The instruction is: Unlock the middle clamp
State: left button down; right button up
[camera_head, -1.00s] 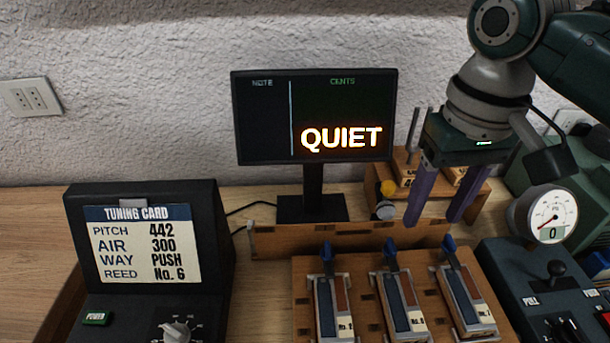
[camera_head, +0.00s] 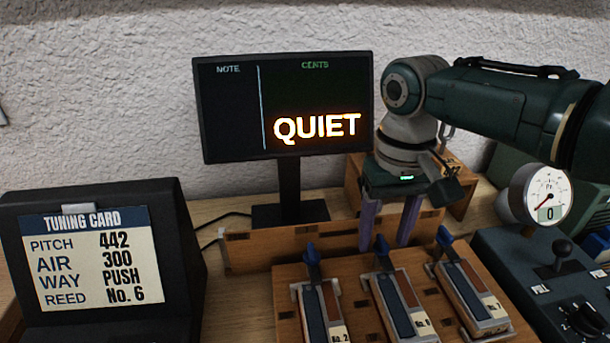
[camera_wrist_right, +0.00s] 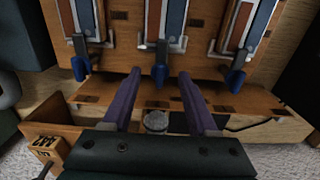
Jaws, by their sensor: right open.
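The middle clamp (camera_head: 400,302) is a metal-framed block with blue and brown strips, standing on the wooden board between two like clamps. Its blue lever (camera_head: 382,252) stands up at the clamp's back end. My right gripper (camera_head: 385,245) points down with its two purple fingers open, just behind the middle lever. In the right wrist view the middle blue lever (camera_wrist_right: 160,76) shows between the spread fingertips of my right gripper (camera_wrist_right: 159,74). Nothing is held. I cannot tell whether a finger touches the lever. My left gripper is out of view.
The left clamp's lever (camera_head: 312,256) and the right clamp's lever (camera_head: 445,238) stand close on either side. A low wooden rail (camera_head: 290,248) runs behind the board. A monitor (camera_head: 230,110) reading QUIET stands behind. A control box with a gauge (camera_head: 548,196) is at right.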

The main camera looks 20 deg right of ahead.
grip_shut()
dwell(0.6)
